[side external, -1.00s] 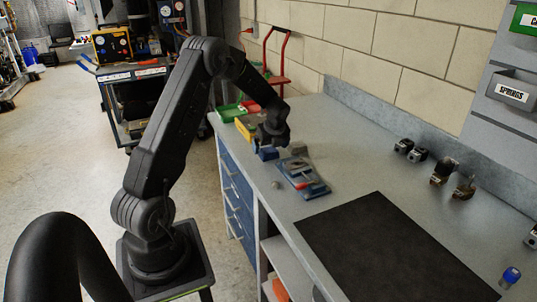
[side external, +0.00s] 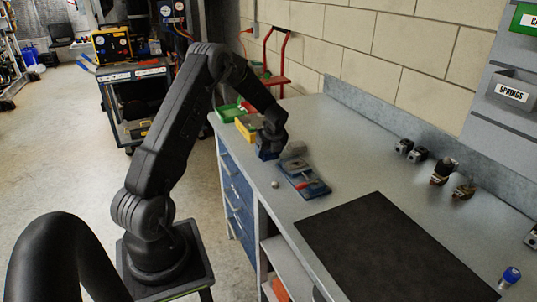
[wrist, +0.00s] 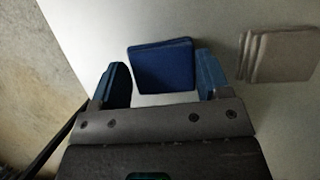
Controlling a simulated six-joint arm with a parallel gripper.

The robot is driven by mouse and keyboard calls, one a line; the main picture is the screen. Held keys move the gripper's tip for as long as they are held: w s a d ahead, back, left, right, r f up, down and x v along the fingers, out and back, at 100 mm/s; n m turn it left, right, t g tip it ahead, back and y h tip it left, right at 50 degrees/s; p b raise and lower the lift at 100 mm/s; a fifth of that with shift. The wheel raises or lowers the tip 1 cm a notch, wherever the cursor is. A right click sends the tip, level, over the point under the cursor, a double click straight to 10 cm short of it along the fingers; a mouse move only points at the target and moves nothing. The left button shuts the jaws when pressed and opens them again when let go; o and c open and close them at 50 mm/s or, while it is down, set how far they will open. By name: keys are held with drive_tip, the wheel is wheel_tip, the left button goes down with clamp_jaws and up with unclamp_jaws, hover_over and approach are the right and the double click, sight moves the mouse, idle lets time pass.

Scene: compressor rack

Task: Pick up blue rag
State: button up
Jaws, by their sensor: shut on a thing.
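The blue rag (wrist: 165,66) is a folded square pad. In the wrist view it lies between the two fingers of my gripper (wrist: 163,78), which is shut on it. In the side external view the blue rag (side external: 265,153) shows low under my gripper (side external: 270,147), at the left part of the bench. The fingertips are partly hidden there, and I cannot tell whether the rag touches the bench.
A folded grey rag (wrist: 277,54) lies close to the right finger. A blue tray with tools (side external: 303,180) and a small round object (side external: 275,184) are nearer. Yellow (side external: 247,126) and green (side external: 230,112) bins stand behind. A dark mat (side external: 390,250) lies right.

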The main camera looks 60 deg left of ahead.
drive_tip(key=shift+r, duration=0.15)
drive_tip(key=shift+r, duration=0.3)
drive_tip(key=r, duration=0.3)
drive_tip(key=shift+s+a+r, duration=0.15)
drive_tip(key=shift+s+r, duration=0.05)
drive_tip(key=shift+r, duration=0.2)
drive_tip(key=s+a+r, duration=0.1)
drive_tip(key=s+r, duration=0.1)
drive_tip(key=s, duration=0.1)
drive_tip(key=s+a+r, duration=0.1)
drive_tip(key=s+r, duration=0.1)
drive_tip(key=s, duration=0.2)
drive_tip(key=s+a+r, duration=0.2)
drive_tip(key=s, duration=0.1)
drive_tip(key=shift+s+r, duration=0.2)
drive_tip(key=shift+s, duration=0.1)
